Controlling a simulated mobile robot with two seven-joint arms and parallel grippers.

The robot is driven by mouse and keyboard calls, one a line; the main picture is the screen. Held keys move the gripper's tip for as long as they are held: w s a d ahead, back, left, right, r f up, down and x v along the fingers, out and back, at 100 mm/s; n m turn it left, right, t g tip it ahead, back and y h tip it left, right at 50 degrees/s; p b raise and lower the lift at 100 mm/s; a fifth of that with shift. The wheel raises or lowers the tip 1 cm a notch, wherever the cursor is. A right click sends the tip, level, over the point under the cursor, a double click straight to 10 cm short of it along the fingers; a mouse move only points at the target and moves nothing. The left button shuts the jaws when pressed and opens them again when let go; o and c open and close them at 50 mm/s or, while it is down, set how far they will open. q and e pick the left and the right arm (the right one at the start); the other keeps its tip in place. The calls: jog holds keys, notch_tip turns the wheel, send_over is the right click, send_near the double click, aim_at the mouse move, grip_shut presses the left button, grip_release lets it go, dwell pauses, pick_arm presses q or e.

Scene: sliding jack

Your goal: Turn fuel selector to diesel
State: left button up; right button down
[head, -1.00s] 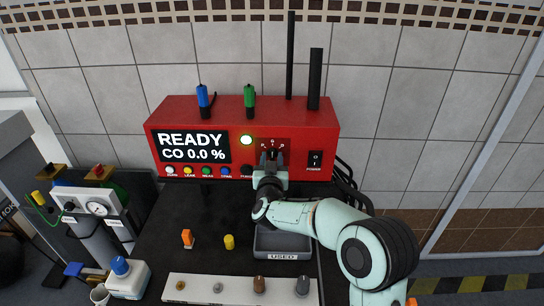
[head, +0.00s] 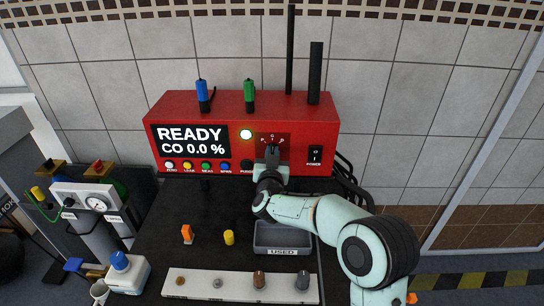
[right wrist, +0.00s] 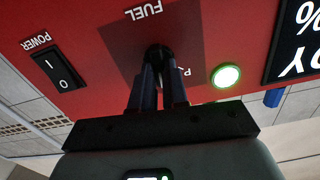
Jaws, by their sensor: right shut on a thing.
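The red analyzer box (head: 322,132) stands at the back of the dark bench. Its fuel selector shows in the right wrist view as a dark round knob (right wrist: 158,52) on a darker red panel marked FUEL. Letters sit around the knob, but most are too small or hidden to read. My right gripper (head: 272,152) reaches the selector from the front. In the right wrist view its two fingers (right wrist: 158,72) are closed on the knob, one on each side. The fingers hide most of the knob, so its pointing direction cannot be told. My left gripper is not in view.
The display (head: 190,141) reads READY, CO 0.0 %. A USED tray (head: 283,252) lies under my right arm. Small orange and yellow parts (head: 229,237) stand on the bench.

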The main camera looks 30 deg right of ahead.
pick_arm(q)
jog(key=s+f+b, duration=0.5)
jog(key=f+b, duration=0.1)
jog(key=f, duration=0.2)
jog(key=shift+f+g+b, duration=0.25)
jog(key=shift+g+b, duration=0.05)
pick_arm(e)
jog(key=shift+d+f+m, duration=0.1)
jog(key=shift+d+m, duration=0.05)
jog(key=shift+m, duration=4.35)
jog(key=c, duration=1.1)
grip_release()
jog(key=shift+c, duration=0.2)
jog(key=shift+s, duration=0.15)
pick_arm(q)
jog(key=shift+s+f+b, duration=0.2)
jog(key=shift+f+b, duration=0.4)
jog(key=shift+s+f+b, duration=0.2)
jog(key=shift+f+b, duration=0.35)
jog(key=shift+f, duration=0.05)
pick_arm(e)
jog(key=v, duration=1.3)
